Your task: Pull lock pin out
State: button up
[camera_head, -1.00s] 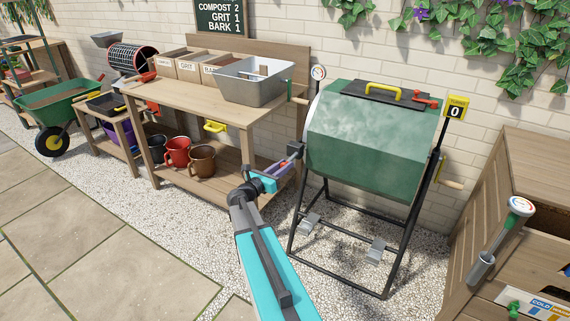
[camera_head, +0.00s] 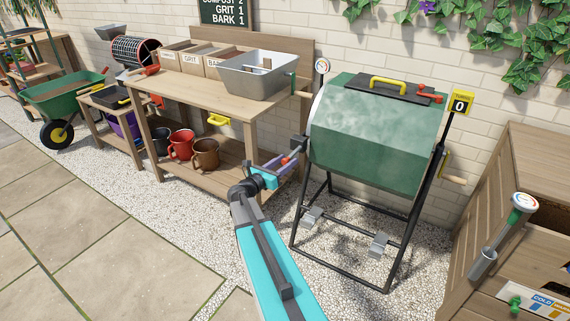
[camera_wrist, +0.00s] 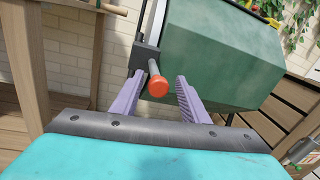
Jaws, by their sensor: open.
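The lock pin (camera_wrist: 157,85) has a round orange-red knob on a metal shaft. It sits in a dark block (camera_wrist: 143,58) at the side of the green compost tumbler (camera_head: 376,130). In the wrist view the knob lies between the two purple fingers of my gripper (camera_wrist: 157,97), which are open on either side and apart from it. In the head view the knob (camera_head: 285,161) shows as a small red spot by my gripper (camera_head: 284,164), left of the tumbler.
The tumbler stands on a black frame (camera_head: 352,222) with grey pedals. Left of it is a wooden potting bench (camera_head: 190,92) with a grey tub (camera_head: 258,78) and several mugs below. A wooden bin (camera_head: 530,160) stands right. Gravel and paving in front are clear.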

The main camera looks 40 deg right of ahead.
jog(key=s+a, duration=0.1)
jog(key=a, duration=1.2)
jog(key=shift+s+a, duration=0.2)
jog(key=shift+s, duration=0.1)
jog(key=s+a+f+m+g+y+p, duration=0.2)
jog(key=s+a+f+y+p, duration=0.25)
jog(key=s+a+f, duration=0.6)
jog(key=s+a+f+m+g+y+p, duration=0.25)
jog(key=s+a+f+y+p, duration=0.35)
jog(key=f, duration=0.8)
jog(key=s+a+f+m+g+y, duration=0.1)
jog(key=s+a+f+m+y, duration=0.2)
jog(key=s+a+m, duration=0.4)
jog(key=s+a+f+m+g+y, duration=0.1)
jog(key=s+a+f+m+y, duration=0.3)
jog(key=s+a+m, duration=0.4)
jog(key=a+m, duration=0.1)
jog(key=a, duration=0.4)
jog(key=shift+a+g, duration=0.35)
